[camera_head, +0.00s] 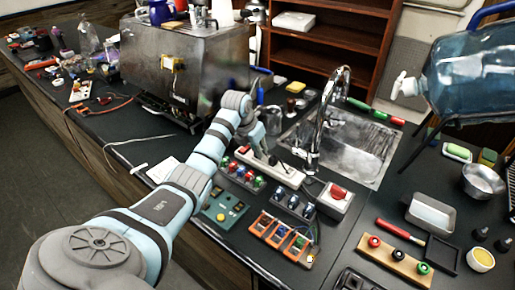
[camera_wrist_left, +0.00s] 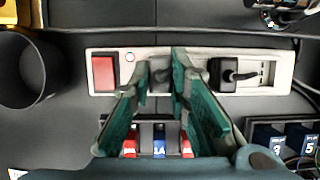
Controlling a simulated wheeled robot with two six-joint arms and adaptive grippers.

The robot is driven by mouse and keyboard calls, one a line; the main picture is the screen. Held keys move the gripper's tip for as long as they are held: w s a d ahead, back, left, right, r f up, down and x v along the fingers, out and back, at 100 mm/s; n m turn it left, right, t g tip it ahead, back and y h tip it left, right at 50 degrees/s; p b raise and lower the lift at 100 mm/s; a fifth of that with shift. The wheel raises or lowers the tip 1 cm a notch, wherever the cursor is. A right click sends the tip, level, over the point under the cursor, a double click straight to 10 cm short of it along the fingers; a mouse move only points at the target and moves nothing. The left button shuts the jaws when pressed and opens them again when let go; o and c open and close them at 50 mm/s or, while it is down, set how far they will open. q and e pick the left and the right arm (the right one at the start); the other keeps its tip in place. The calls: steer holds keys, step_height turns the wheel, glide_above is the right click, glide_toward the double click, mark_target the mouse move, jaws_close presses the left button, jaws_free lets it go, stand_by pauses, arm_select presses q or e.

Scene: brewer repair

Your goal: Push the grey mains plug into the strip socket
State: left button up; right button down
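The white strip socket (camera_head: 284,172) lies on the dark counter. In the left wrist view the strip (camera_wrist_left: 104,52) crosses the picture, with a red switch (camera_wrist_left: 103,73) at its left end. A black plug (camera_wrist_left: 222,75) with a dark cord sits at its right part. My left gripper (camera_wrist_left: 161,72) is over the middle of the strip, its green-padded fingers close together at the tips. I cannot tell whether the grey shape between them is a plug or the strip. In the head view a pale cord ends in a light plug-like piece (camera_head: 139,168) on the counter. My right gripper is out of view.
The metal brewer (camera_head: 183,65) stands behind the arm. The sink (camera_head: 345,145) and tap are to the right. Coloured switch blocks (camera_head: 240,175) and an orange-framed block (camera_head: 282,238) lie in front of the strip. A dark cup (camera_wrist_left: 25,70) stands left of the strip.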

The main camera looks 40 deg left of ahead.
arm_select(q)
steer(key=o, duration=0.4)
steer(key=shift+r, duration=0.1)
steer(key=v, duration=1.2)
steer(key=shift+s+d, duration=0.1)
